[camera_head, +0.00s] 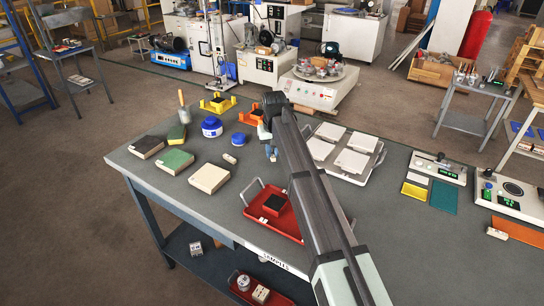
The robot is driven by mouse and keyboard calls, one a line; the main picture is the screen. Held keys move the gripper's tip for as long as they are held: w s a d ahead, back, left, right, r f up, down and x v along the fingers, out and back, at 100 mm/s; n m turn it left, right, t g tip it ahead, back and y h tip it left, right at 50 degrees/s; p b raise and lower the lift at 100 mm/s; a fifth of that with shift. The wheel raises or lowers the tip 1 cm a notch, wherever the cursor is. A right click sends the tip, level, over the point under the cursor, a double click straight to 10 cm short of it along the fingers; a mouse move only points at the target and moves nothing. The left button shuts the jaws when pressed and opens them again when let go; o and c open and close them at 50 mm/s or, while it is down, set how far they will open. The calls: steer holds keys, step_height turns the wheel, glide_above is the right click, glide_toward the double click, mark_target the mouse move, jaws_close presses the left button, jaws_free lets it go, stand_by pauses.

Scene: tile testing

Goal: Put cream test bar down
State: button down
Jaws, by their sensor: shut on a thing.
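My gripper (270,153) is at the far end of my dark arm, above the middle of the grey table, between the blue containers and the white-tile tray. Its fingers are small and partly covered by the arm. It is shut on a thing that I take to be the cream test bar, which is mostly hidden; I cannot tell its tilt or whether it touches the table. An orange stand (251,117) is just behind the gripper. A yellow stand (217,104) is farther left.
Left on the table (180,202) are tile blocks (209,178), a blue jar (211,127) and a small off-white piece (230,158). A red tray (270,224) lies in front, and a tray of white tiles (341,175) lies right. Bare tabletop shows near the front left edge.

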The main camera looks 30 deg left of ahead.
mark_target(273, 156)
steer(key=shift+f, duration=1.25)
steer(key=shift+f, duration=0.1)
steer(key=c, duration=1.1)
jaws_free()
step_height(273, 156, up, 11)
steer(key=shift+s+d, duration=0.45)
steer(key=shift+o, duration=0.5)
steer(key=shift+s+d+r, duration=0.1)
steer(key=shift+r, duration=0.5)
